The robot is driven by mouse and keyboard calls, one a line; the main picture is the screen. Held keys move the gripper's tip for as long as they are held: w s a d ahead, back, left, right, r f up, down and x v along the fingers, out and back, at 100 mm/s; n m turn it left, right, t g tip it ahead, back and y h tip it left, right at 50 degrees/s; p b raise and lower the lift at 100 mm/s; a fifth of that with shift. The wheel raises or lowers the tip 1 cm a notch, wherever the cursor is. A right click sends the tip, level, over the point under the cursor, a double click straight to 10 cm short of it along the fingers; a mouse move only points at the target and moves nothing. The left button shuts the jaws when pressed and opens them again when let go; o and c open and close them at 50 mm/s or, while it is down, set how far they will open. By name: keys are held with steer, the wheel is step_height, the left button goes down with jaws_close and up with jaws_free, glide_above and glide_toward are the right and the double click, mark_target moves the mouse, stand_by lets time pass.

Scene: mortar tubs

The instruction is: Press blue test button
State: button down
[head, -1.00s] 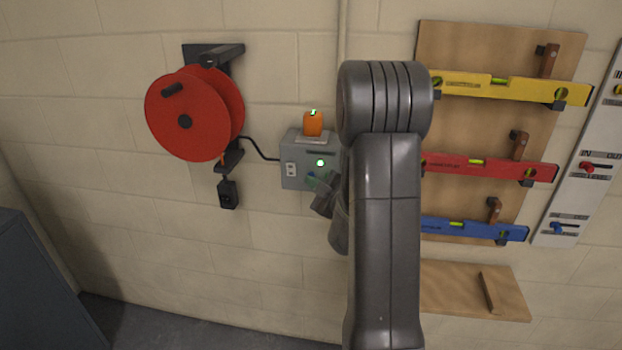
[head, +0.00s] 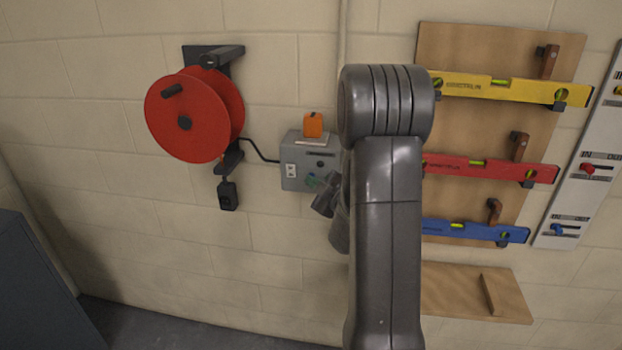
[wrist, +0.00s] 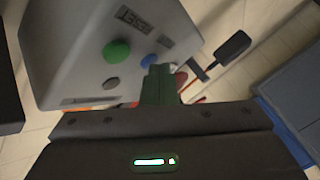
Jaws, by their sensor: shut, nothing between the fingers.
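The grey control box (head: 297,175) is mounted on the wall; in the wrist view its face (wrist: 75,45) fills the upper left. The blue button (wrist: 148,61) sits there beside a larger green button (wrist: 117,50) and a dark round lamp (wrist: 112,84). My gripper (wrist: 160,68) is shut and empty, its green fingertips right at the blue button, partly covering its lower edge. I cannot tell whether they touch it. In the head view my gripper (head: 316,181) is at the box's lower right, and the blue button is hidden.
An orange device (head: 313,124) sits on top of the box. A red cable reel (head: 190,112) hangs left, its cable running to the box. Yellow (head: 510,90), red (head: 500,167) and blue (head: 480,229) levels hang on a board at right. The wall below the box is clear.

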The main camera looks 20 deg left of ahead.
steer(key=shift+s, duration=0.1)
stand_by(0.3)
steer(key=shift+s+d+b, duration=0.2)
steer(key=shift+s+b, duration=0.45)
steer(key=s+b, duration=0.1)
steer(key=s, duration=0.1)
steer(key=s+d+b, duration=0.1)
steer(key=s, duration=0.2)
steer(key=shift+b, duration=0.35)
steer(key=shift+w, duration=0.2)
steer(key=w+p, duration=0.1)
steer(key=p, duration=0.2)
steer(key=shift+w+a+r, duration=0.2)
